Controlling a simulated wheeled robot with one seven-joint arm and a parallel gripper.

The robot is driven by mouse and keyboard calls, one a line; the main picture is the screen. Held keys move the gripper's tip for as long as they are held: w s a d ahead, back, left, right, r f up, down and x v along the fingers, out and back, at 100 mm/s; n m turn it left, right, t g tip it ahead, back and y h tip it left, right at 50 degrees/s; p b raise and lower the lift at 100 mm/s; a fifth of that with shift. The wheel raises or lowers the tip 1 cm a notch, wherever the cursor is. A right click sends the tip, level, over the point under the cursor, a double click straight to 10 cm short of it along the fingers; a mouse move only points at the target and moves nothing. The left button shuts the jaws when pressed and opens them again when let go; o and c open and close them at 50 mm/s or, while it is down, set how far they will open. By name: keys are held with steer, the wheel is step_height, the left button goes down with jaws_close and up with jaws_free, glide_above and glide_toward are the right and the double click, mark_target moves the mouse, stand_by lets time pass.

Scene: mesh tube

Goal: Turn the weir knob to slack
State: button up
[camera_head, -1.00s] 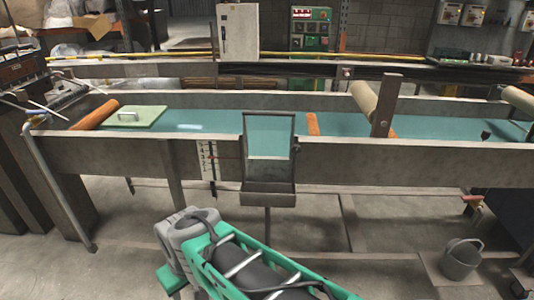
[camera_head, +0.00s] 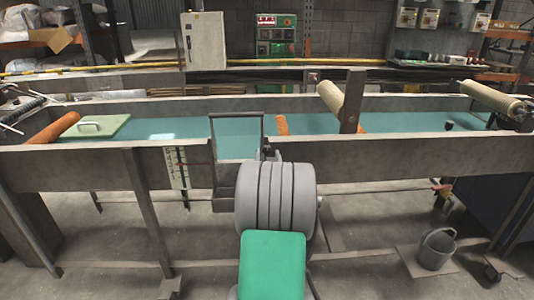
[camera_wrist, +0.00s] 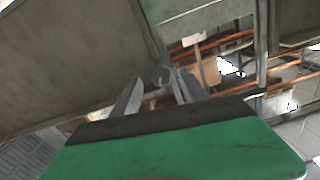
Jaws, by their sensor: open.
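The weir (camera_head: 213,170) is a grey metal frame with an open window in the trough's near wall. Its knob is at the frame's right side, mostly hidden in the head view behind my wrist. In the wrist view a small pale metal piece (camera_wrist: 161,75), probably the knob, shows between the finger ends. My gripper (camera_wrist: 162,84) is open, its two grey fingers pointing at the trough wall, one to each side of that piece. I cannot tell whether they touch it.
The long trough (camera_head: 70,165) with teal water crosses the view. A gauge (camera_head: 176,167) is left of the weir. An orange roller (camera_head: 53,128) and green lid (camera_head: 103,127) are at the left. A bucket (camera_head: 437,249) stands on the floor at right.

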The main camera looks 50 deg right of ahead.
steer(key=shift+x, duration=1.15)
jaws_close()
